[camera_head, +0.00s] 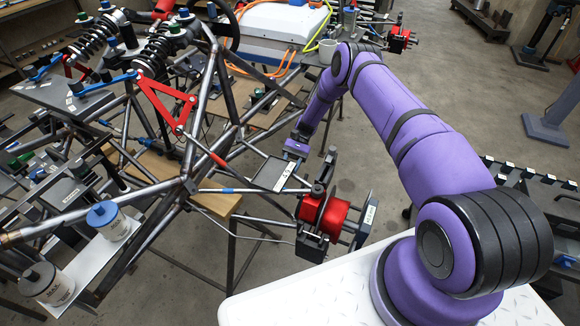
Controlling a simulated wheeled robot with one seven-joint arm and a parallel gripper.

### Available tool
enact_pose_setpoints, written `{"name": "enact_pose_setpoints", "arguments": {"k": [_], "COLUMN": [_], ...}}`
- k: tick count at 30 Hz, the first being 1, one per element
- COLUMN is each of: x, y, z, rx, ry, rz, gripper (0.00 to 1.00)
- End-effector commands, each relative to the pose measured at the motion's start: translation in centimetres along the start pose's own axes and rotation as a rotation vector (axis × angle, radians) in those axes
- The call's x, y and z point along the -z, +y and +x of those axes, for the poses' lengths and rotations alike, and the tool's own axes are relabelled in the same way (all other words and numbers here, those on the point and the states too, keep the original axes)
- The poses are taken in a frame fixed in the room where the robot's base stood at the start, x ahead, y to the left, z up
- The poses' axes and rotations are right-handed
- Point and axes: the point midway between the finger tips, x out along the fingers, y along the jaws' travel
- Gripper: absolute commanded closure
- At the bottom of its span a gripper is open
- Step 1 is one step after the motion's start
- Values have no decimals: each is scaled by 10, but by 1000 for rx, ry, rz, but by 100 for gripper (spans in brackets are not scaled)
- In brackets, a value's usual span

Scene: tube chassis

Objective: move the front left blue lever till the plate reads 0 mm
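My gripper (291,160) is at the end of my purple arm, near the middle of the picture, just above a small dark plate (265,176) with a white label. The label is too small to read. I cannot tell whether the fingers are apart or touch anything. A thin rod with a blue section (228,190) runs left from beside this plate. Two blue levers show at the upper left, one at the far left (44,70) and one beside it (104,84), near a dark flat plate (48,92). Which of these blue parts is the front left lever is unclear.
The steel tube chassis (212,95) fills the left half. A red cylindrical part (322,212) in a dark bracket stands right below my gripper. A red triangular arm (165,100) and black coil springs (92,40) lie left. Open floor (455,95) shows right of my arm.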

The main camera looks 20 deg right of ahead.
Motion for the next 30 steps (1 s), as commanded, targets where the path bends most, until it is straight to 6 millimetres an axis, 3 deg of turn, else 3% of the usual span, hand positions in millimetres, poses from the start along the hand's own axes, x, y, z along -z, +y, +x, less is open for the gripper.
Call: {"name": "enact_pose_setpoints", "arguments": {"k": [5,18,24,30], "x": [0,1,1,0], "y": [0,0,0,1], "z": [-15,-91,-106,-108], "rx": [1,0,1,0], "ry": [2,2,1,0], "rz": [0,-1,1,1], "gripper": [60,60,60,60]}}
